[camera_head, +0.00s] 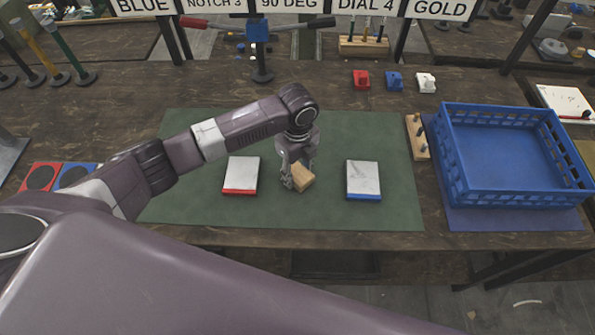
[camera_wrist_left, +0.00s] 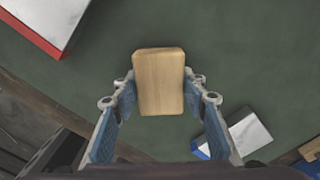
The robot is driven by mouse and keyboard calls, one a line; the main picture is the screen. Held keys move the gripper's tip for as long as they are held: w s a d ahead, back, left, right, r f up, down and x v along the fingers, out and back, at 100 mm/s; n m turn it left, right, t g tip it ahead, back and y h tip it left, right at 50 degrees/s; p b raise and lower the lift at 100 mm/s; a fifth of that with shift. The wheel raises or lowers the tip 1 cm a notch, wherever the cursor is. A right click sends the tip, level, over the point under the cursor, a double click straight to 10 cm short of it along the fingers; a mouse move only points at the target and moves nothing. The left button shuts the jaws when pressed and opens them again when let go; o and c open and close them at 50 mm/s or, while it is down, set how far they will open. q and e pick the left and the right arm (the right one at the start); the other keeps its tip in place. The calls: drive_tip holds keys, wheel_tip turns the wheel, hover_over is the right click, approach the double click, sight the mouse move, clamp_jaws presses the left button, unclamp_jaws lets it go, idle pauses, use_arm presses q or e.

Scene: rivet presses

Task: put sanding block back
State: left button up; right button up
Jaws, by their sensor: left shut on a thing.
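The sanding block (camera_head: 303,177) is a small tan wooden block. My left gripper (camera_head: 290,178) is shut on it above the green mat (camera_head: 300,215), between a white pad with a red edge (camera_head: 241,174) and a white pad with a blue edge (camera_head: 363,179). In the left wrist view the block (camera_wrist_left: 159,82) sits between the two fingertips of my left gripper (camera_wrist_left: 159,95), with green mat around it. Whether the block touches the mat is hard to tell. My right gripper does not show.
A blue crate (camera_head: 510,205) stands on a blue mat at the right, beside a wooden peg rack (camera_head: 417,137). Red (camera_head: 361,80), blue (camera_head: 394,82) and white (camera_head: 426,83) small parts sit behind the green mat. A press with red and black handles (camera_head: 259,50) stands at the back.

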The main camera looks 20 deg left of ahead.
sight(298, 172)
use_arm(q)
drive_tip(key=o, duration=1)
drive_tip(key=shift+f, duration=0.1)
wheel_tip(298, 172, up, 12)
drive_tip(key=shift+r+b, duration=0.15)
drive_tip(key=shift+b, duration=0.6)
